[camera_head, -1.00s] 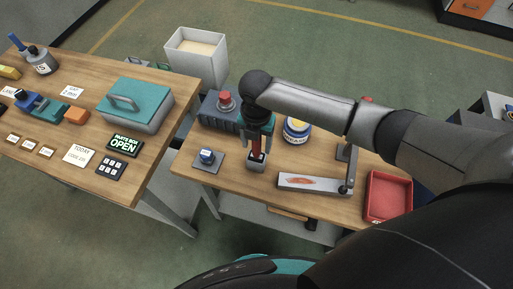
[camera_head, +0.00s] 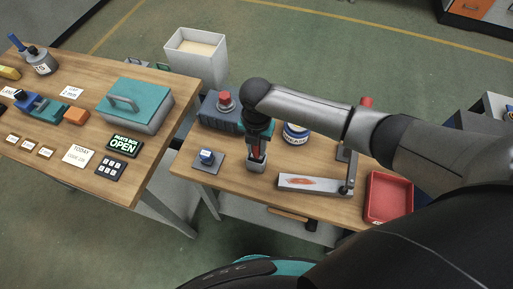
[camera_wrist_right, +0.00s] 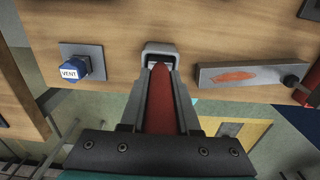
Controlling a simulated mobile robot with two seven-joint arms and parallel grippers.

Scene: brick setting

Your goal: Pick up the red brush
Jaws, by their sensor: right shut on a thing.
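The red brush (camera_wrist_right: 160,108) is between the two grey fingers of my right gripper (camera_wrist_right: 161,72) in the wrist view. In the head view the brush (camera_head: 255,150) shows as a narrow red upright shape between the fingers of the right gripper (camera_head: 257,153). The gripper is shut on it. Right below stands a small grey holder (camera_head: 257,168), which also shows in the wrist view (camera_wrist_right: 160,50). I cannot tell whether the brush's lower end is still inside the holder. My left gripper is not in view.
A blue VENT button (camera_head: 207,156) is left of the holder. A grey plate with an orange smear (camera_head: 300,184) and a red tray (camera_head: 388,196) are to the right. A blue-grey box with a red knob (camera_head: 224,100) and a blue-and-white tin (camera_head: 296,133) stand behind.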

